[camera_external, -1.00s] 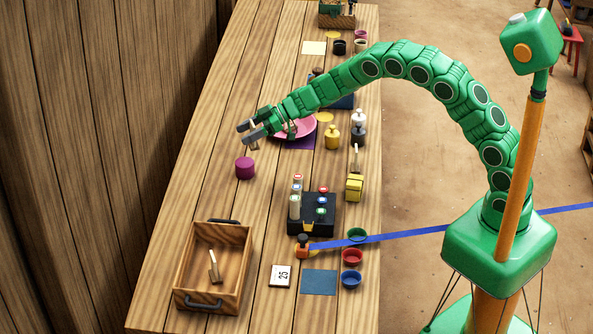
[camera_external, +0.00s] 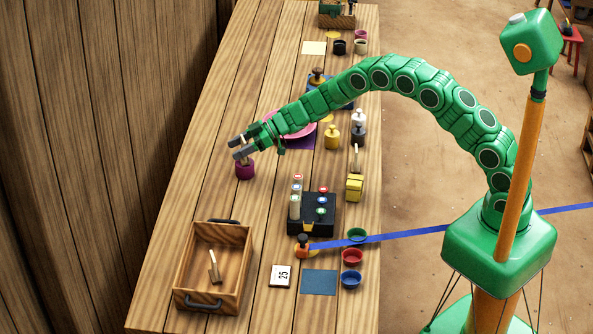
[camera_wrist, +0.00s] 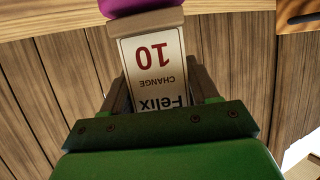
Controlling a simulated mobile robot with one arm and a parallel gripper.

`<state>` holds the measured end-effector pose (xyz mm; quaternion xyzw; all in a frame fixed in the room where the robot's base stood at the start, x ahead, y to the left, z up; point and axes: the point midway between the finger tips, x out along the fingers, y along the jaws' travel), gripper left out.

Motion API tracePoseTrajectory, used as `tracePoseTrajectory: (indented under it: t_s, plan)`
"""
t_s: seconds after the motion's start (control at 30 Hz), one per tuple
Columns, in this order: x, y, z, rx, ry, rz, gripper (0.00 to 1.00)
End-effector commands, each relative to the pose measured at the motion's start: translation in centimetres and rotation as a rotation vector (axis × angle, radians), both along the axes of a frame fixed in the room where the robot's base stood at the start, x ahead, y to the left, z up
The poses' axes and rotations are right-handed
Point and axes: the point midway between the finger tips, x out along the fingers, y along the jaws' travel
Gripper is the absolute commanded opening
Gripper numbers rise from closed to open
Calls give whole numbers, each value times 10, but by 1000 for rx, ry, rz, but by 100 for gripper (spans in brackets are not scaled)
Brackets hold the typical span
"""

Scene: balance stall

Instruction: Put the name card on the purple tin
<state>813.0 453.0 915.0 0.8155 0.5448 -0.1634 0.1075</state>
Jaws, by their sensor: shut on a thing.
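The name card (camera_wrist: 155,72), reading "Felix", "CHANGE" and "10", is between the fingers of my gripper (camera_external: 239,148). My gripper is shut on it. In the wrist view the print is upside down and a wooden strip borders the card's far end. The purple tin (camera_external: 245,172) stands on the table, directly below my fingertips in the external view. Its edge also shows at the top of the wrist view (camera_wrist: 130,6), right beyond the wooden strip. I cannot tell whether card and tin touch.
A wooden tray (camera_external: 240,232) with a small wooden piece inside stands near the front left. A black rack (camera_external: 318,222) with several coloured-topped cylinders is right of the tin. A pink dish (camera_external: 270,122) lies behind, partly under my arm. The table left of the tin is clear.

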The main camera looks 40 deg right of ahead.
Motion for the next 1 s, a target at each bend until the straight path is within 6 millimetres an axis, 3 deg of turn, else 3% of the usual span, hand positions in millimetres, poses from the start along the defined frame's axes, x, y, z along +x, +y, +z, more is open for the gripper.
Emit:
tracePoseTrajectory:
  t_s: [0.43,0.47,0.6,1.0]
  plan:
    - [0,0,-5,-1,-2,1,29]
    - [0,0,-5,-1,-2,1,64]
    - [0,0,-5,-1,-2,1,85]
    - [-1,-2,-1,1,-1,0,85]
